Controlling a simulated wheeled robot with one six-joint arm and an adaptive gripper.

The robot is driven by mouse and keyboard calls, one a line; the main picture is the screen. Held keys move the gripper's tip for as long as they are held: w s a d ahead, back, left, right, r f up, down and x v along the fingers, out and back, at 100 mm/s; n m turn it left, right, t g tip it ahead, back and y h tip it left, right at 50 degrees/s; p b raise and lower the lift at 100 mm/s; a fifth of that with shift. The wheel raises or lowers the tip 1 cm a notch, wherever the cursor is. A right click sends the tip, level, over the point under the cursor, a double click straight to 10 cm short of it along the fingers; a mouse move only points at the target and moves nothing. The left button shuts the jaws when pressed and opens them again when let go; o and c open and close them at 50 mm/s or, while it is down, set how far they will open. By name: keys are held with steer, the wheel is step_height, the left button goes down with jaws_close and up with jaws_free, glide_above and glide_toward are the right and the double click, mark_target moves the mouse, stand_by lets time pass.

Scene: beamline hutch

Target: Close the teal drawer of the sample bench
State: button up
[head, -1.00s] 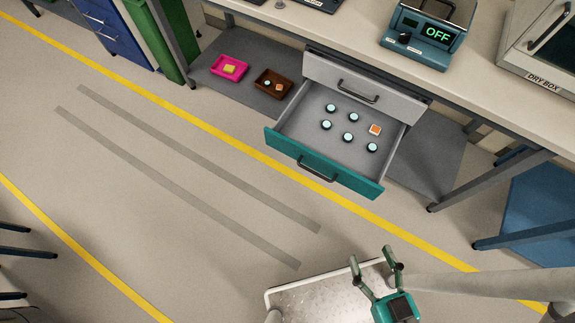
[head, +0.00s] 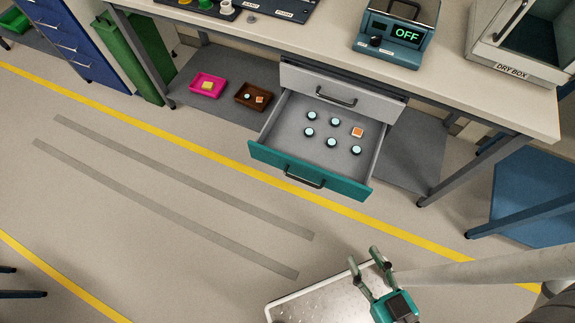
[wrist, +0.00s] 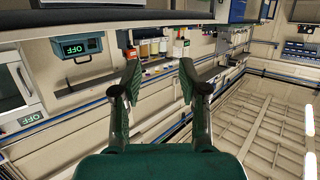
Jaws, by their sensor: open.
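The teal drawer (head: 308,172) of the sample bench (head: 440,95) stands pulled out in the head view, below a shut grey drawer (head: 340,88). Its teal front has a dark bar handle (head: 304,180). Inside lie several small dark round pieces with pale tops and one orange square piece (head: 357,132). My gripper (head: 364,258) is open and empty, in front of the drawer and to its lower right, apart from it. In the wrist view my gripper's two fingers (wrist: 160,85) are spread with nothing between them; the drawer cannot be made out there.
A pink tray (head: 197,89) and a brown tray (head: 242,96) sit on the bench's lower shelf, left of the drawer. A device reading OFF (head: 390,40) and a dry box (head: 510,50) stand on top. The floor before the drawer is clear.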

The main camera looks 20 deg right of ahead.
steer(key=w+f+n, duration=0.1)
steer(key=f, duration=0.1)
steer(key=w+f+n, duration=0.1)
steer(key=w+f, duration=0.1)
steer(key=f, duration=0.1)
steer(key=w+a+f+n+t+y, duration=0.1)
steer(key=f+n, duration=0.1)
steer(key=shift+w+f, duration=0.3)
steer(key=shift+w, duration=0.05)
jaws_close()
steer(key=n+t+h, duration=0.1)
steer(key=n+t, duration=0.1)
steer(key=n, duration=1.2)
glide_toward(253, 146)
steer(key=w+a, duration=0.3)
steer(key=shift+w+d, duration=1.05)
steer(key=shift+d, duration=0.1)
steer(key=shift+w+d, duration=0.4)
steer(key=shift+w, duration=0.05)
